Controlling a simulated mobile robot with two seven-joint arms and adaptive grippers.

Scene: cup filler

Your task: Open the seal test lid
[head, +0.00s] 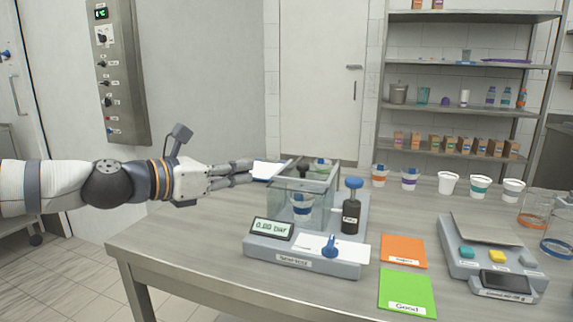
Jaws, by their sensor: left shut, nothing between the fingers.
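The seal tester (303,262) stands on the table, its display reading 0.00 bar. Its clear chamber (286,208) holds a white cup with a blue band (302,207). The clear seal test lid (318,174) with a dark knob (303,171) is at the top of the chamber; I cannot tell clearly whether it is fully closed. My left gripper (250,172) is shut and empty, just left of the chamber near lid height, apart from the knob. My right gripper is not in view.
An orange card (403,251), a green card (407,291) and a scale (490,255) lie farther right. Several cups line the back. The table's left part (190,235) is clear.

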